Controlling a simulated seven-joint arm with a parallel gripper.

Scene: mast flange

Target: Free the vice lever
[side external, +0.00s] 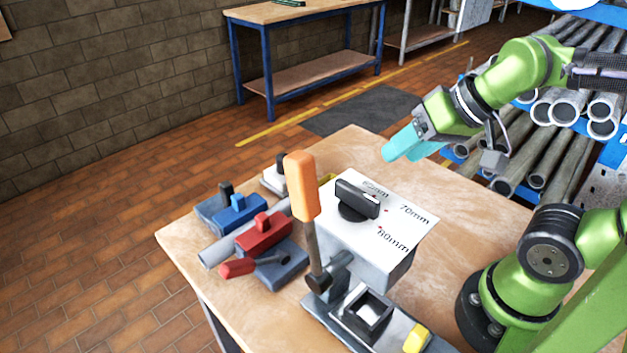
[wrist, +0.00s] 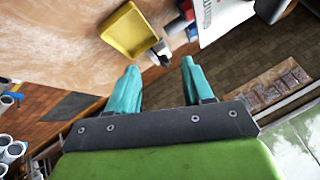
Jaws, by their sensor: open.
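In the side external view, a red clamp block (side external: 263,232) with a red lever (side external: 238,268) sits on a grey base at the table's left. A blue clamp block (side external: 236,210) stands behind it, and a grey pipe (side external: 220,250) runs by them. I cannot tell whether anything blocks the red lever. A tall orange-handled lever (side external: 301,187) stands upright at the left of a white-topped machine. My gripper (side external: 388,154), with teal fingers, is open and empty above the table's back right, apart from both levers. Its open fingers also show in the wrist view (wrist: 160,70).
The machine (side external: 400,215) has a black knob (side external: 357,200) and size labels. In the wrist view, a yellow tray (wrist: 130,32) and a small brush (wrist: 160,50) lie on the wooden table. Pipe racks (side external: 565,110) stand behind.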

